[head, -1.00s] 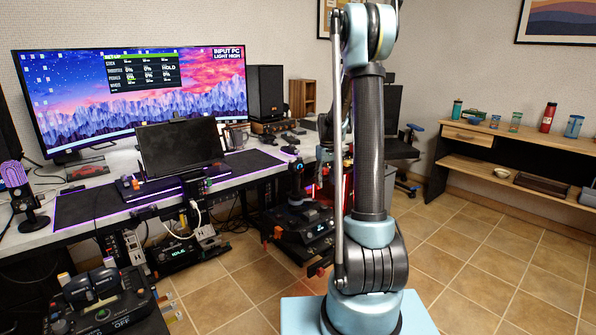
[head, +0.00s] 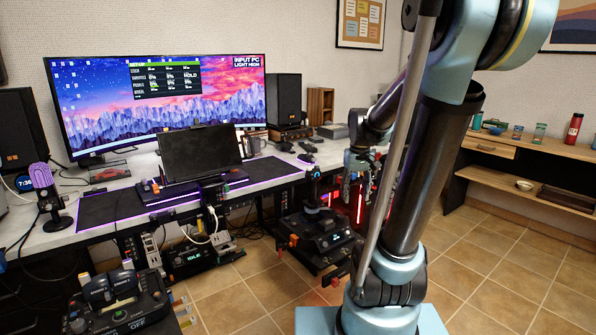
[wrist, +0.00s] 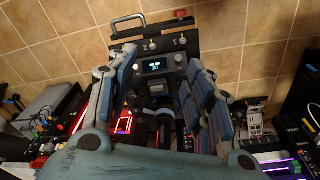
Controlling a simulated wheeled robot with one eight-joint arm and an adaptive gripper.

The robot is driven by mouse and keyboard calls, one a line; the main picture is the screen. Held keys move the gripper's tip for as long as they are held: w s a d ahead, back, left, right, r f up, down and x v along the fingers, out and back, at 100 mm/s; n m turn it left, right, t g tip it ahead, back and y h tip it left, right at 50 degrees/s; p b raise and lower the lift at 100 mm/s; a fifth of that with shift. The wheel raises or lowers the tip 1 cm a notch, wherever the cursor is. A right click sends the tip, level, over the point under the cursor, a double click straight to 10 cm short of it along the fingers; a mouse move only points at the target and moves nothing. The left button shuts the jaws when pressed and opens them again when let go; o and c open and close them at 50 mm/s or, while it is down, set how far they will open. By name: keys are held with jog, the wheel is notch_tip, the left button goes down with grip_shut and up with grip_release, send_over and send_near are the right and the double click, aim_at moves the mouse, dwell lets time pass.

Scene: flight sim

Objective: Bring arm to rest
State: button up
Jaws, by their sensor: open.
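My arm (head: 425,165) rises from its light blue base at the right of the head view and leans right, with its upper joint cut off by the top edge. The arm folds over, and my gripper (head: 362,168) hangs left of the upright link, in front of the desk's right end. The wrist view shows the gripper (wrist: 160,68) with its two padded fingers spread apart and nothing between them. Below and beyond the fingers is a black control unit (wrist: 155,65) with a small lit screen. Whether the fingers touch anything cannot be told, but they look clear of it.
The desk (head: 60,235) holds a wide monitor (head: 160,105), a smaller dark screen (head: 200,148) and speakers. A joystick unit (head: 318,235) stands low beside my arm. A throttle panel (head: 120,305) is at lower left. Tiled floor (head: 490,265) lies open at right, before a shelf (head: 520,150).

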jog(key=s+f+m, duration=0.1)
jog(key=s+f, duration=0.2)
jog(key=s, duration=0.6)
jog(key=s+f+m+t, duration=0.1)
jog(key=s+f, duration=0.3)
jog(key=s, duration=0.6)
jog(key=shift+f, duration=0.25)
